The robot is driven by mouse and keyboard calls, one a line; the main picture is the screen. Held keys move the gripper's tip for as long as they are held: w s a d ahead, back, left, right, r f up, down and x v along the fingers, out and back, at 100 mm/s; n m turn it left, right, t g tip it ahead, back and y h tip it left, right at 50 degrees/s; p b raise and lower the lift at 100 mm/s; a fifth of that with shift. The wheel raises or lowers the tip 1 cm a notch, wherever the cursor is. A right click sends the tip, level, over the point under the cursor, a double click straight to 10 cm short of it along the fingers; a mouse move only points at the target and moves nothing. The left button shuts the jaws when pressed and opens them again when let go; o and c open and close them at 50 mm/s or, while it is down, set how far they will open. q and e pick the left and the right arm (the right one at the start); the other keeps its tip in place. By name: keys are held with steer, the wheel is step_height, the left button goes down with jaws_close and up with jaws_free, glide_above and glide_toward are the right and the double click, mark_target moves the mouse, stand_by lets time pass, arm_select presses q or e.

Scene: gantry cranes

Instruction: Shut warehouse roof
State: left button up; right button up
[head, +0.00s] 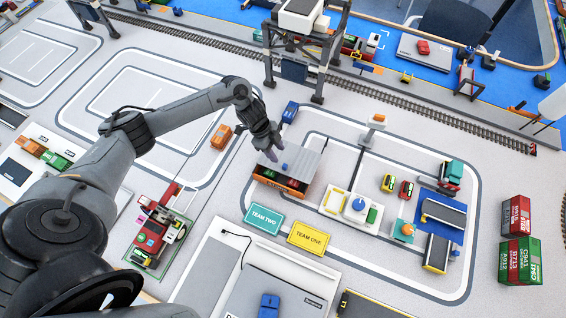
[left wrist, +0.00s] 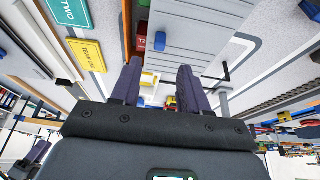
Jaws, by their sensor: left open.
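The warehouse (head: 279,184) is a low box with dark orange sides near the middle of the head view. Its grey ribbed roof panel (head: 303,163) covers the back and right part, with a small blue knob (head: 284,166) on it. The front edge is uncovered, and red and green goods show under it. In the left wrist view the roof (left wrist: 205,35) fills the top middle, with the blue knob (left wrist: 160,41) near its left edge. My left gripper (head: 270,151) is open and empty, close above the roof beside the knob. Its fingers (left wrist: 158,85) point toward the roof. My right gripper is not seen.
TEAM TWO (head: 264,218) and TEAM ONE (head: 310,238) signs lie in front of the warehouse. A gantry crane (head: 300,45) stands behind it by the rail track. A white block with a blue knob (head: 356,206) is to the right. A red vehicle (head: 160,225) stands at left.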

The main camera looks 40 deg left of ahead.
mark_target(285, 165)
arm_select(q)
steer(key=x, duration=0.7)
steer(key=shift+w+d+f, duration=0.1)
steer(key=shift+d+f, duration=0.05)
steer(key=shift+f, duration=0.25)
jaws_close()
